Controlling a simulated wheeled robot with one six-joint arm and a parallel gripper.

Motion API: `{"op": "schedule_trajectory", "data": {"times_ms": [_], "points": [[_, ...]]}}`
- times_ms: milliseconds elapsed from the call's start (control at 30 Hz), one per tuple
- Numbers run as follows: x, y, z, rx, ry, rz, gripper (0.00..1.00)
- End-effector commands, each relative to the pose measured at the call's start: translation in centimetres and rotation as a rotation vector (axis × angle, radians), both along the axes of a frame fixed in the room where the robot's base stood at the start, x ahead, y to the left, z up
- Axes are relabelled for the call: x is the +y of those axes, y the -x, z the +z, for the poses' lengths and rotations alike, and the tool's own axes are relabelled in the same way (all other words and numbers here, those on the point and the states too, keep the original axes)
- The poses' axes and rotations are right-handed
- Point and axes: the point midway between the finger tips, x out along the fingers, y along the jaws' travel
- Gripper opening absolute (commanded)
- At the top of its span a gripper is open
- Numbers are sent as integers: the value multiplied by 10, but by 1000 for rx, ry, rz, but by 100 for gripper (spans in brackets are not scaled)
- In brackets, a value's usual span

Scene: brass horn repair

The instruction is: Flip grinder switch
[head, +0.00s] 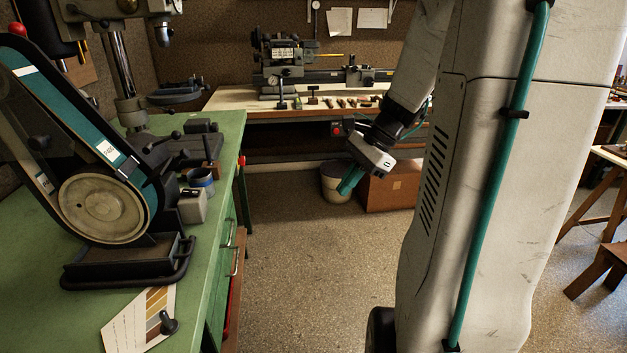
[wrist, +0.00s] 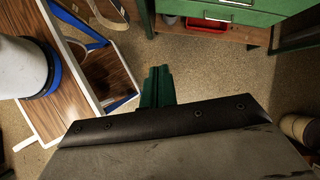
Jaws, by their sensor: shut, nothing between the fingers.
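A belt grinder (head: 105,205) with a teal belt, a large pale wheel and a black base stands on the green bench at the left of the head view. I cannot make out its switch for certain. My gripper (head: 349,183) hangs over the open floor, well to the right of the grinder and apart from the bench, pointing down. Its teal fingers also show in the wrist view (wrist: 156,87), closed together with nothing between them. The grinder is not in the wrist view.
A colour chart (head: 140,320) and a small grey box (head: 191,207) lie near the grinder on the green bench (head: 60,320). A bucket (head: 335,183) and brown box (head: 390,193) stand behind my gripper. A wood-topped cart (wrist: 55,120) is left in the wrist view. The middle floor is clear.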

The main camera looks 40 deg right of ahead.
Motion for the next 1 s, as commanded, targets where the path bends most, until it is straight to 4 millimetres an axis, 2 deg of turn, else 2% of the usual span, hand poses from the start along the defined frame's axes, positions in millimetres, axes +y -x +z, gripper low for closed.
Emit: {"op": "schedule_trajectory", "data": {"times_ms": [33,100,200,300,400,533,700,1000], "points": [[32,1,13,-27,63,144,0],[72,10,25,-62,154,360,0],[121,31,38,-119,280,668,0],[159,57,48,-181,400,969,0],[184,84,52,-240,507,1237,0],[201,111,54,-305,616,1509,0],[208,128,54,-350,696,1699,0],[209,132,54,-358,713,1741,0]]}}
